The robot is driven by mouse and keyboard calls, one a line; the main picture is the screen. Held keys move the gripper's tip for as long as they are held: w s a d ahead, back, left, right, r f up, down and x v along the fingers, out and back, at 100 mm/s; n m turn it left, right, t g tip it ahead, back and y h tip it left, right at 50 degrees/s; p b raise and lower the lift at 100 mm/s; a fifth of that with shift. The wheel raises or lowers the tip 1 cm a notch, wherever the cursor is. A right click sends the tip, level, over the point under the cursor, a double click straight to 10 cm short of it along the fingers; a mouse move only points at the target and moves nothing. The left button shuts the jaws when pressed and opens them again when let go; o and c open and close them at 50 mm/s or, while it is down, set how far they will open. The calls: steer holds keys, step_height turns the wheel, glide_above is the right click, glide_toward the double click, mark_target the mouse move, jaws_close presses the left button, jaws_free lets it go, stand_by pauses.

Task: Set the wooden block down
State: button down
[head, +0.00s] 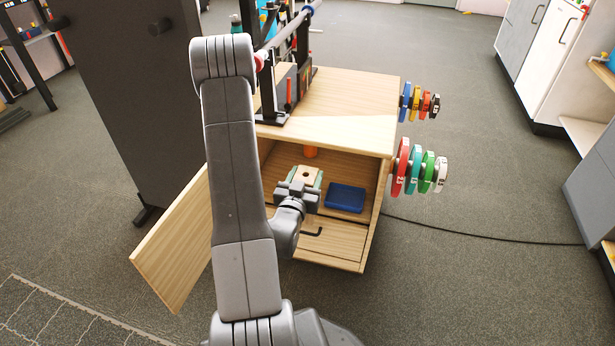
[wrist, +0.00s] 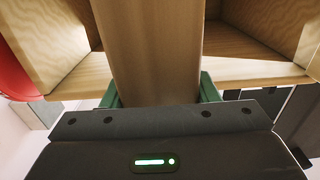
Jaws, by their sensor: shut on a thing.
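The wooden block (head: 305,173) is light brown with a small dark spot on its top. My gripper (head: 305,180) is shut on it, with a green fingertip on each side, at the open front of the wooden cabinet (head: 340,95). In the wrist view the block (wrist: 150,50) fills the middle between the green fingertips (wrist: 158,90). I cannot tell whether the block's underside touches the shelf.
A blue box (head: 345,197) lies in the compartment, right of my gripper. An orange object (head: 310,152) stands farther back. The open door (head: 175,240) sticks out at left. A drawer with a black handle (head: 312,232) is below. Colored weight plates (head: 415,167) hang at right.

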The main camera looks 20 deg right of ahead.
steer(key=w+a+b, duration=0.2)
steer(key=w, duration=1.8)
step_height(320, 180, down, 7)
steer(key=b, duration=0.4)
steer(key=shift+d, duration=0.15)
steer(key=shift+w+f, duration=0.1)
steer(key=c, duration=0.5)
jaws_free()
